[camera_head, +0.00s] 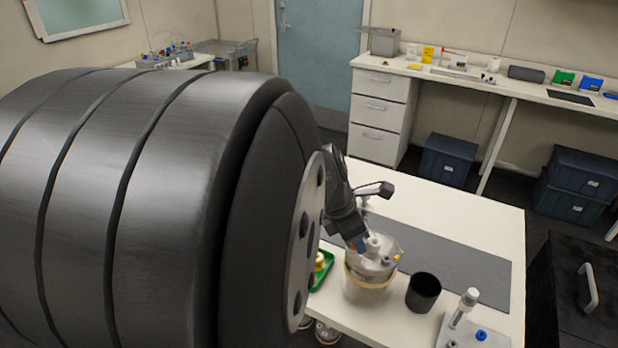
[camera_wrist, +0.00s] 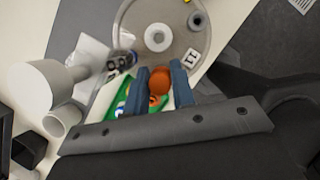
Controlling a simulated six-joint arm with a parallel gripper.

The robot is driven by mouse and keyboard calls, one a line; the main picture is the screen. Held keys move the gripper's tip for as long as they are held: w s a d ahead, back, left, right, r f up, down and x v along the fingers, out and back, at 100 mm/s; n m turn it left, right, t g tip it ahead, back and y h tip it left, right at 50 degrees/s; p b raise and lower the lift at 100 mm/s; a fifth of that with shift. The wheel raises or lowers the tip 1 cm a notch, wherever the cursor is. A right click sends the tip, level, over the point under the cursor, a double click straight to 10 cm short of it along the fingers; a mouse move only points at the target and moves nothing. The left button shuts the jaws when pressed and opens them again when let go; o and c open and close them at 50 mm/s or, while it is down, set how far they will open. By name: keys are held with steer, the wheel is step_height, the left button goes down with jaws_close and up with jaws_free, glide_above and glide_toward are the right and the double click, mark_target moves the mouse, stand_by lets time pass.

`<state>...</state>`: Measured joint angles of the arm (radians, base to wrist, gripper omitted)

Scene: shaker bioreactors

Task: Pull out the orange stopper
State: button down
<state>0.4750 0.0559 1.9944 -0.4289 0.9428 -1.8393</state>
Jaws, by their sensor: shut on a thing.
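The bioreactor vessel, with a pale round lid (camera_head: 376,246), stands on the table; its lid (camera_wrist: 185,40) also fills the top of the wrist view. My gripper (camera_head: 361,245) is at the lid's near-left edge in the head view. In the wrist view my gripper (camera_wrist: 160,85) has its two blue-grey fingers shut on the round orange stopper (camera_wrist: 160,79). The stopper shows at the lid's edge. I cannot tell whether it still sits in its port, as its lower part is hidden. In the head view I cannot make out the stopper.
A black cup (camera_head: 423,292) stands right of the vessel, near a stand with a post (camera_head: 463,308). A green tray (camera_head: 321,270) lies left of the vessel. A grey mat (camera_head: 455,262) lies behind. The back right of the white table (camera_head: 480,213) is clear.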

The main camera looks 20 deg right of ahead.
steer(key=shift+r, duration=1)
steer(key=shift+r, duration=0.35)
steer(key=shift+r, duration=0.1)
steer(key=shift+r, duration=1.4)
